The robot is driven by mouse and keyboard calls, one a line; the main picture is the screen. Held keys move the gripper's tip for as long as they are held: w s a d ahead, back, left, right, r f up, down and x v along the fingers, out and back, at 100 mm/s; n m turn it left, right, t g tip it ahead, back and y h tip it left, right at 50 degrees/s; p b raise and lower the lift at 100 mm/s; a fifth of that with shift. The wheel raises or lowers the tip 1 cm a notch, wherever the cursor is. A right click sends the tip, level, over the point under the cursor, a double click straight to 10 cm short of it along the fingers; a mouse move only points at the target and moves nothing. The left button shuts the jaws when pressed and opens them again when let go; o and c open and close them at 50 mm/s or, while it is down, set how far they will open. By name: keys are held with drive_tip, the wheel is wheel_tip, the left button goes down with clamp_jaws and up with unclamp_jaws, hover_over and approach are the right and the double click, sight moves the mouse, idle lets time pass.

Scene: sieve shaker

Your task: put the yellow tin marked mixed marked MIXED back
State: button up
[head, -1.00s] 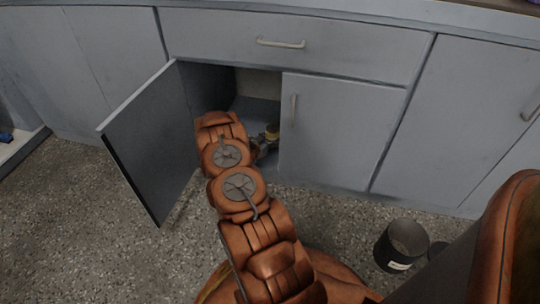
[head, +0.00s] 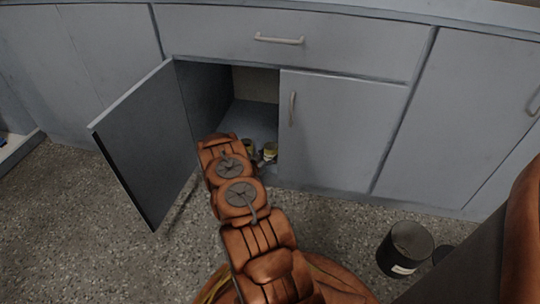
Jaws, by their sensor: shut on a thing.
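A small yellow tin (head: 270,150) shows at the front of the open cupboard, just left of the closed right door. Any marking on it is too small to read. My gripper (head: 263,159) is at this tin and shut on it, low in the cupboard opening. The fingers are small and partly hidden by my arm. A second small yellowish-green thing (head: 249,146), perhaps another tin, stands just left of the held tin, partly hidden by my arm.
The cupboard's left door (head: 145,145) stands wide open, left of my arm. The right door (head: 335,125) is closed beside the gripper. The cupboard floor (head: 254,118) behind the tins looks clear. A dark bin (head: 405,248) stands on the floor at right.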

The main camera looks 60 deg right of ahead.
drive_tip(key=o, duration=1.2)
drive_tip(key=shift+a+r, duration=0.15)
drive_tip(key=a+r+p, duration=0.1)
drive_tip(key=a+p, duration=0.3)
drive_tip(key=a, duration=0.7)
drive_tip(key=shift+w+a+r, duration=0.2)
drive_tip(key=shift+a+r, duration=0.05)
drive_tip(key=shift+r, duration=0.1)
